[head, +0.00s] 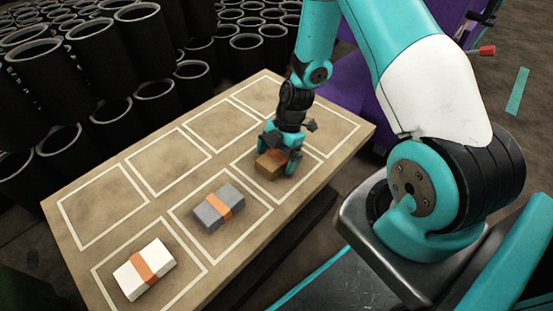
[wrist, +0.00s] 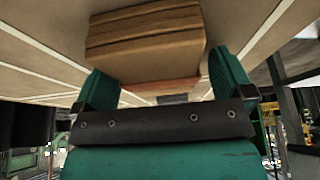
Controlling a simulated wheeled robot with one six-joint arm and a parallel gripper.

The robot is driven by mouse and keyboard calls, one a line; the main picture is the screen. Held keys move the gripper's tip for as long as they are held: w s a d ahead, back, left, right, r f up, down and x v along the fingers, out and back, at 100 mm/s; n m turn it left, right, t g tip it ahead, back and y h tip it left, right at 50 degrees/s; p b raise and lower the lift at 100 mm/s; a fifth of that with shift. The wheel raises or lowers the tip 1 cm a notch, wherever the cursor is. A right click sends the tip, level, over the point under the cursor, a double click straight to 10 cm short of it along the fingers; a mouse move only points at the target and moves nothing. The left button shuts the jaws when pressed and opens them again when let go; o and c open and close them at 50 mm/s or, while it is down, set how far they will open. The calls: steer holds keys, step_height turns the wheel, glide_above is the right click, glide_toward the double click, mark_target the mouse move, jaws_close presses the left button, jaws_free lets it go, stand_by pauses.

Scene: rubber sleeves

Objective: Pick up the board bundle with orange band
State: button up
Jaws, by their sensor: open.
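The board bundle (head: 268,166) is a brown block in an outlined square on the table, in the right row. A small part of its orange band shows by my gripper in the head view. In the wrist view the bundle (wrist: 145,42) shows layered brown boards, with a strip of orange low on it. My gripper (head: 281,150) is down at the bundle and partly hides it. In the wrist view its teal fingers (wrist: 163,82) are apart, one toward each side of the bundle. The gripper is open; I cannot tell whether either finger touches the boards.
A grey bundle with an orange band (head: 213,208) and a white bundle with an orange band (head: 145,269) lie in squares nearer on the table (head: 160,216). The left-row squares are empty. Several black sleeves (head: 100,50) stand beyond the table's left side. A purple machine (head: 350,92) stands behind.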

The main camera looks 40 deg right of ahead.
steer(key=c, duration=1.1)
steer(key=shift+o, duration=0.2)
steer(key=shift+r, duration=0.1)
